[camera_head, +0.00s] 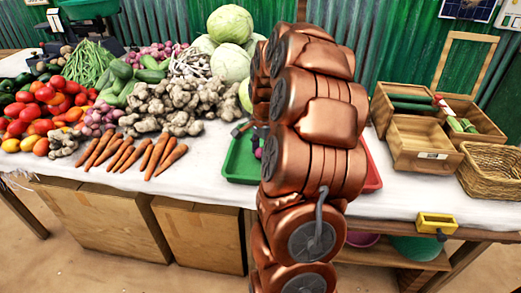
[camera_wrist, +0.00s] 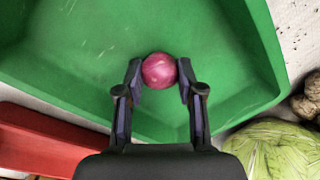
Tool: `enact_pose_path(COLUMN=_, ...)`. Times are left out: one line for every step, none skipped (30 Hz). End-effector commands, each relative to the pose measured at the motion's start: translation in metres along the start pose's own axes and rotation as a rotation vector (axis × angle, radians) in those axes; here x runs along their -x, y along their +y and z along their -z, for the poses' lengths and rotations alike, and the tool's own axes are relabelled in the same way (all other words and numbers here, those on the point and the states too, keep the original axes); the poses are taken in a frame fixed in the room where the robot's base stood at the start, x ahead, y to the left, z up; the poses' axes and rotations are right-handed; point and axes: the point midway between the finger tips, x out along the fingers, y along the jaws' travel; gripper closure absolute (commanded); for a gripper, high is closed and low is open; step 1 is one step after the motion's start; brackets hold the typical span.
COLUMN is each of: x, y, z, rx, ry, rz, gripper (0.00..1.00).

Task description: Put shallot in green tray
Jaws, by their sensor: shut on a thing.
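The shallot (camera_wrist: 159,71) is round and purple-pink in the wrist view. My gripper (camera_wrist: 159,78) is shut on it, with one finger on each side. The gripper and shallot are over the green tray (camera_wrist: 60,80), inside its outline near one wall. I cannot tell whether the shallot touches the tray floor. In the head view the green tray (camera_head: 240,160) stands on the white-covered table, partly hidden behind my copper-coloured arm. A small part of the gripper (camera_head: 246,131) and a bit of purple (camera_head: 258,153) show beside the arm there.
A red tray (camera_wrist: 45,140) lies beside the green one. A cabbage (camera_wrist: 275,150) and ginger (camera_wrist: 308,100) are close by on the other side. Carrots (camera_head: 130,155) lie left of the green tray. Wooden boxes (camera_head: 420,145) and a wicker basket (camera_head: 490,172) stand at the right.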

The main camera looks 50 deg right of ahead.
Motion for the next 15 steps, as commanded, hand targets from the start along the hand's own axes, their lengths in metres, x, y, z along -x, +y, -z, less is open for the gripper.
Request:
enact_pose_path(x=0.0006, y=-0.0001, z=0.0002, rx=0.000, ry=0.001, rz=0.001, gripper=0.83)
enact_pose_path(x=0.0008, y=-0.0002, z=0.0003, rx=0.000, ry=0.001, rz=0.001, gripper=0.83)
enact_pose_path(x=0.0009, y=-0.0002, z=0.0003, rx=0.000, ry=0.001, rz=0.001, gripper=0.83)
enact_pose_path(x=0.0009, y=-0.0003, z=0.0004, rx=0.000, ry=0.001, rz=0.001, gripper=0.83)
enact_pose_path(x=0.0008, y=-0.0002, z=0.0003, rx=0.000, ry=0.001, rz=0.001, gripper=0.83)
enact_pose_path(x=0.0002, y=-0.0001, z=0.0003, rx=0.000, ry=0.001, rz=0.001, gripper=0.83)
enact_pose_path(x=-0.0006, y=0.0000, z=0.0003, rx=0.000, ry=0.001, rz=0.001, gripper=0.83)
enact_pose_path(x=-0.0015, y=0.0000, z=0.0004, rx=0.000, ry=0.001, rz=0.001, gripper=0.83)
enact_pose_path(x=-0.0025, y=0.0001, z=0.0004, rx=-0.001, ry=0.001, rz=0.001, gripper=0.83)
enact_pose_path(x=-0.0025, y=0.0000, z=0.0004, rx=0.000, ry=0.002, rz=0.001, gripper=0.62)
enact_pose_path(x=-0.0020, y=-0.0001, z=0.0003, rx=0.000, ry=0.001, rz=0.002, gripper=0.59)
enact_pose_path(x=-0.0019, y=-0.0001, z=0.0004, rx=0.000, ry=0.002, rz=0.002, gripper=0.55)
enact_pose_path(x=-0.0018, y=-0.0001, z=0.0004, rx=0.000, ry=0.002, rz=0.002, gripper=0.51)
enact_pose_path(x=-0.0018, y=-0.0001, z=0.0004, rx=0.000, ry=0.002, rz=0.002, gripper=0.48)
enact_pose_path(x=-0.0018, y=-0.0001, z=0.0004, rx=0.000, ry=0.002, rz=0.002, gripper=0.44)
